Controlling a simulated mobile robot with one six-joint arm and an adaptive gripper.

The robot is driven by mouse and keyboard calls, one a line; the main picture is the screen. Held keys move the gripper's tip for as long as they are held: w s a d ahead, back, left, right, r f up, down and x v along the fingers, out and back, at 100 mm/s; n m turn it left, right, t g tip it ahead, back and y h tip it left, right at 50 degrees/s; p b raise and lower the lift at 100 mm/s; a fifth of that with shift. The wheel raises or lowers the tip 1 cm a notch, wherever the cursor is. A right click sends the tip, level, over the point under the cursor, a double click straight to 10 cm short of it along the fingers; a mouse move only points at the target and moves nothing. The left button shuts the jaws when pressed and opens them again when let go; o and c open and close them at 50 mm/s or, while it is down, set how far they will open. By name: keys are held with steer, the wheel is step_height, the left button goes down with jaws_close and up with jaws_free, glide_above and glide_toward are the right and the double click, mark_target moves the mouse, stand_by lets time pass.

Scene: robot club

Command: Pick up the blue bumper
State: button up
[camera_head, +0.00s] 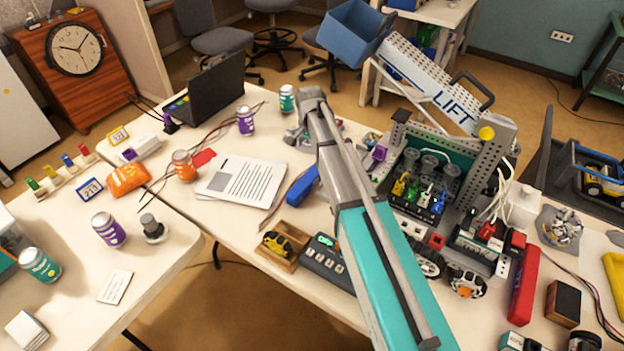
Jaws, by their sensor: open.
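A blue bar (303,187), which looks like the blue bumper, lies slanted on the middle table. It is just left of my arm and right of the printed sheets. Its upper right end runs up to the edge of my arm and may be partly hidden behind it. My arm reaches from the bottom of the picture up past the bar. I cannot make out my gripper; the end of the arm hides what is below and behind it. Nothing is seen touching the bar apart from the table.
Printed sheets (241,181) lie left of the bar. A wooden tray (287,262) with a yellow part and a dark controller (327,264) stand in front. A robot build (432,160) crowds the right side. A red bar (523,286) lies farther right. A gap separates the left table.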

mark_target(312, 173)
steer(key=shift+f+b, duration=4.25)
steer(key=shift+f, duration=0.05)
steer(key=f+b, duration=0.3)
steer(key=shift+s+d+f, duration=0.15)
steer(key=shift+s+d, duration=0.05)
steer(key=shift+d, duration=0.1)
steer(key=shift+f+b, duration=0.95)
steer(key=shift+b, duration=0.1)
steer(key=c, duration=1.3)
steer(key=shift+r, duration=0.15)
steer(key=shift+c, duration=0.3)
step_height(312, 173, up, 10)
steer(key=p, duration=1)
